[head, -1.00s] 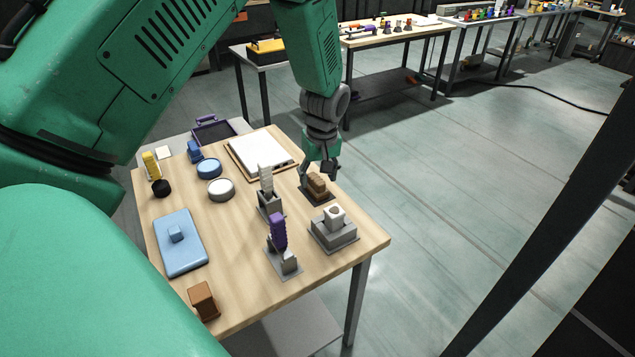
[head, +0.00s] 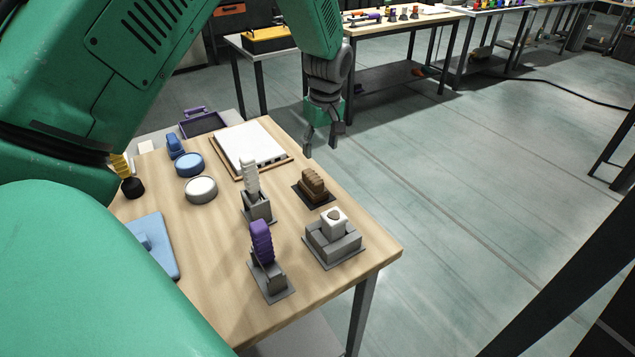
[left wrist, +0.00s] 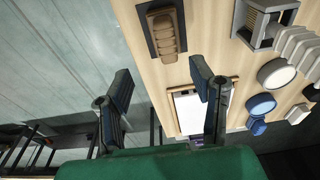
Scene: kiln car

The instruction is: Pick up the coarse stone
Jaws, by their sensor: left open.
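A brown ridged block (head: 313,182), which I take to be the coarse stone, lies on a dark plate (head: 322,201) near the table's right edge. No label shows on it. My left gripper (head: 321,146) is open and empty, pointing down, above and beyond the block in the head view. In the left wrist view the block (left wrist: 164,33) lies past the spread fingertips (left wrist: 161,80), not between them. Nothing covers it in either view. My right gripper is not in view.
Nearby on the wooden table (head: 215,265) stand a white ridged piece (head: 250,178) and a purple one (head: 262,242) in grey holders, and a grey stand with a pale block (head: 334,222). A framed white board (head: 250,145) lies behind. Open floor is to the right.

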